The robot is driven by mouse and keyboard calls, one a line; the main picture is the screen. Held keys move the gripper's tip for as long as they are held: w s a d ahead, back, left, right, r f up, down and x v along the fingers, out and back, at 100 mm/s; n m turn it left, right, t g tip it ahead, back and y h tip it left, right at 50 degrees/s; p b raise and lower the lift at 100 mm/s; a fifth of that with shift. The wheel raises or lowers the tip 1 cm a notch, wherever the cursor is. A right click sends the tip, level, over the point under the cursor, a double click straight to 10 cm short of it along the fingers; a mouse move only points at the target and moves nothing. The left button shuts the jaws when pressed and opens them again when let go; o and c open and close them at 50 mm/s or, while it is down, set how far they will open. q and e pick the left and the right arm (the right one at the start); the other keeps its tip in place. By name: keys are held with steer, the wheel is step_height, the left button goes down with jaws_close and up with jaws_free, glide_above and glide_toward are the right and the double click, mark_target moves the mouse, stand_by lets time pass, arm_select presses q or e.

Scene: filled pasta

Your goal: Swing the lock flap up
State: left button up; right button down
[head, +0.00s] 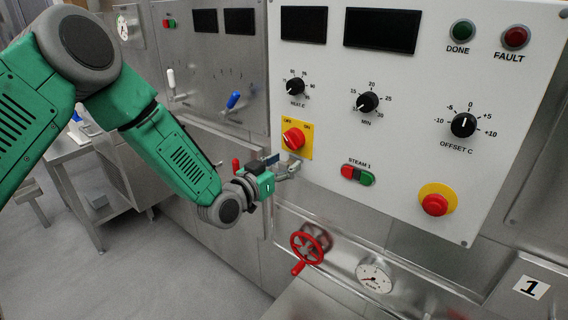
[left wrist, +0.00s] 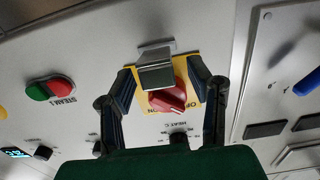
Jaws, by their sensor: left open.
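The red rotary switch (head: 293,138) sits on a yellow OFF/ON plate (head: 304,152) on the white panel. My left gripper (head: 287,168) is just below that plate, close to the panel. In the left wrist view, which is turned upside down, a grey metal flap (left wrist: 155,70) stands at the edge of the yellow plate beside the red switch (left wrist: 168,100). My left gripper (left wrist: 160,84) is open, with one finger on each side of the flap and switch. I see no clear contact. In the head view the gripper hides the flap. My right gripper is not in view.
Right of the gripper is the red and green STEAM 1 button (head: 358,175). A red emergency button (head: 434,204) sits farther right. Below are a red handwheel (head: 307,247) and a gauge (head: 374,277). A blue lever (head: 233,101) is on the steel panel to the left.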

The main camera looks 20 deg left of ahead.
arm_select(q)
jaws_close()
steer(key=shift+r+g+p, duration=0.3)
steer(key=shift+r+p, duration=0.15)
steer(key=shift+p, duration=0.35)
steer(key=shift+w+g+y+p, duration=0.1)
steer(key=shift+g+y+p, duration=0.2)
steer(key=shift+g+p, duration=0.15)
steer(key=shift+f, duration=0.1)
jaws_free()
